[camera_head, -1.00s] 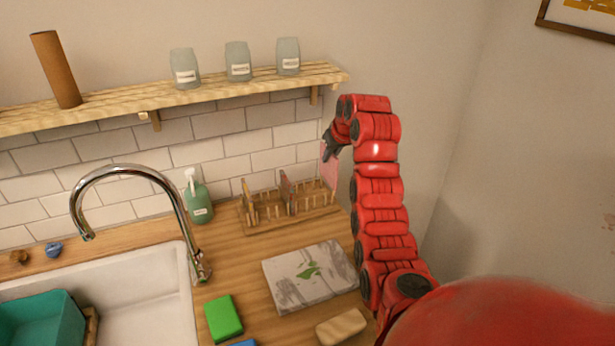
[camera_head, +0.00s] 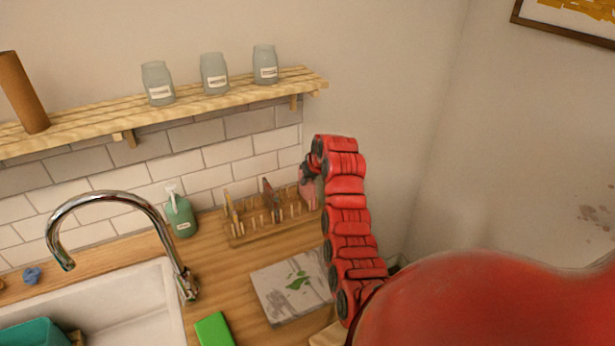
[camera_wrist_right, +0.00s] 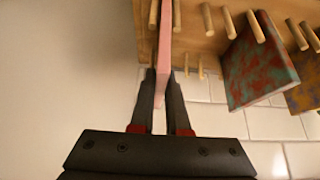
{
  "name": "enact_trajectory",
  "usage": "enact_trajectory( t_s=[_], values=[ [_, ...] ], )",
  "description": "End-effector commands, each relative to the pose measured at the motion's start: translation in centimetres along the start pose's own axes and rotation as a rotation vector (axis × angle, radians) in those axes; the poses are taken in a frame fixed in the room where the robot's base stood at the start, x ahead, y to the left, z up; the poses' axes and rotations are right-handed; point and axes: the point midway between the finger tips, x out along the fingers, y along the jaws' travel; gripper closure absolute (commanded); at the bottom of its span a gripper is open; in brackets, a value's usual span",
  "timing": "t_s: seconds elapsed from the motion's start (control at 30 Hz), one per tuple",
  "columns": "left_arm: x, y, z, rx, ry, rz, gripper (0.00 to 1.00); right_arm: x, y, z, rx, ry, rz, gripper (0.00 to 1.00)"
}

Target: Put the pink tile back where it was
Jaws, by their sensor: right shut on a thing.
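The pink tile (camera_wrist_right: 165,45) is held on edge between the fingers of my right gripper (camera_wrist_right: 162,88), which is shut on it. In the head view the pink tile (camera_head: 308,194) shows beside my right gripper (camera_head: 306,174), at the right end of the wooden peg rack (camera_head: 255,237). In the right wrist view the tile is among the pegs at the left end of the rack (camera_wrist_right: 195,42). I cannot tell whether it rests on the rack's base. My left gripper is not in view.
A teal and red tile (camera_wrist_right: 258,65) and a mustard tile (camera_wrist_right: 306,92) stand in the rack. The soap bottle (camera_head: 180,215) is left of it. A stained slab (camera_head: 290,284) and a green block (camera_head: 214,331) lie in front. The shelf (camera_head: 190,107) with jars is above.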

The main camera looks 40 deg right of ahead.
Motion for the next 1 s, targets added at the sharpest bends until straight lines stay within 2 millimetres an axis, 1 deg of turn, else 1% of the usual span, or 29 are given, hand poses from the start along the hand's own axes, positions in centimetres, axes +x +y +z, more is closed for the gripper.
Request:
enact_trajectory(
  t_s=[0.2,0.3,0.33,0.4,0.5,0.77,0.83,0.9,1.0],
  values=[
    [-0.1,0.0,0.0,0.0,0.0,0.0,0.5,0.0,0.0,-0.1,-0.001,0.004,0.002,1.0],
    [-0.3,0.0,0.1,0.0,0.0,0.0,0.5,0.3,0.0,0.1,-0.001,0.004,0.001,1.0],
    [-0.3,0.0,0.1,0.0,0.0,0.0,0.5,0.3,0.0,0.1,-0.001,0.004,0.001,0.85],
    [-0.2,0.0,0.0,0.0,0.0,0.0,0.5,0.2,0.0,0.0,-0.001,0.004,0.001,0.72],
    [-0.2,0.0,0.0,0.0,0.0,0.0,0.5,0.2,0.0,0.0,-0.001,0.004,0.001,0.57],
    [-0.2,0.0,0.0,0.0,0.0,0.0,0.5,0.1,0.0,0.0,-0.001,0.004,0.001,0.57],
    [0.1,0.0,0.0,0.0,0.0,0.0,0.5,-0.2,0.1,-0.2,-0.001,0.004,0.001,0.57],
    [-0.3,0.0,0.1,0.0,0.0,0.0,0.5,-0.4,0.1,-0.2,-0.001,0.008,0.003,0.57],
    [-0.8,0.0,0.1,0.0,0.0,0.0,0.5,-1.5,0.1,-0.1,-0.001,0.008,0.002,0.57]
  ],
)
